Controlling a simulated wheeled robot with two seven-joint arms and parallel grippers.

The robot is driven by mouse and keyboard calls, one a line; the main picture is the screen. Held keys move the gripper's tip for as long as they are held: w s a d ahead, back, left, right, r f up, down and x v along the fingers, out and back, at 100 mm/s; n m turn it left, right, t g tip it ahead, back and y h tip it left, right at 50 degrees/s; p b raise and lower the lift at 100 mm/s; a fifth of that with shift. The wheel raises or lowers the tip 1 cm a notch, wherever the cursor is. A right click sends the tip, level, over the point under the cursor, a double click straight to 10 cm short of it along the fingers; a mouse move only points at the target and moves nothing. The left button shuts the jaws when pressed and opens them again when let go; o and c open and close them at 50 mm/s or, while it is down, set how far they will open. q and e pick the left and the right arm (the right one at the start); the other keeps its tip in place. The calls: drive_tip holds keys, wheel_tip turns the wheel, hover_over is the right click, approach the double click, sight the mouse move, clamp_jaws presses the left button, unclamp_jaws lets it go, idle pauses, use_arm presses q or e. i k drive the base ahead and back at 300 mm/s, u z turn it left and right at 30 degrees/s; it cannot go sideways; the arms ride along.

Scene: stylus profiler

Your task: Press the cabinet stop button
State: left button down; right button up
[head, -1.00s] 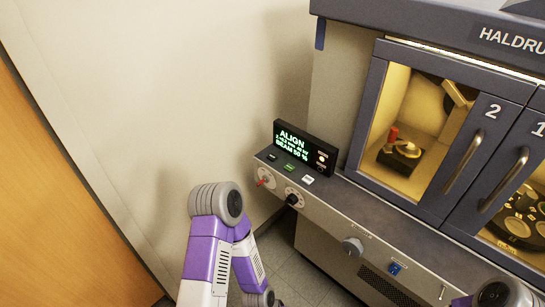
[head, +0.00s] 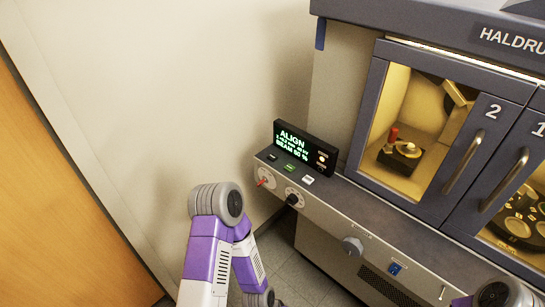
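The cabinet (head: 335,90) fills the right side of the head view. On its ledge, in front of the lit ALIGN display (head: 303,149), sit a dark button (head: 272,157), a green button (head: 289,168) and a white button (head: 308,180). A red knob or lever (head: 263,182) and a black knob (head: 292,199) are on the front panel below. The labels are too small to read, so I cannot tell which control is the stop button. My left arm shows at the lower left, apart from the panel. Neither gripper is in view.
Door 2 (head: 432,209) is shut, with a handle (head: 463,162) and a lit chamber behind glass. A grey knob (head: 352,246) and a blue switch (head: 395,268) are lower on the front panel. Open floor (head: 281,254) lies left of the cabinet, before a bare wall (head: 190,90).

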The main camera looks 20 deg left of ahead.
sight(271, 157)
drive_tip(key=z, duration=3.05)
drive_tip(key=k, duration=1.4)
drive_tip(key=u, duration=2.05)
drive_tip(key=i, duration=0.5)
drive_tip(key=z, duration=0.05)
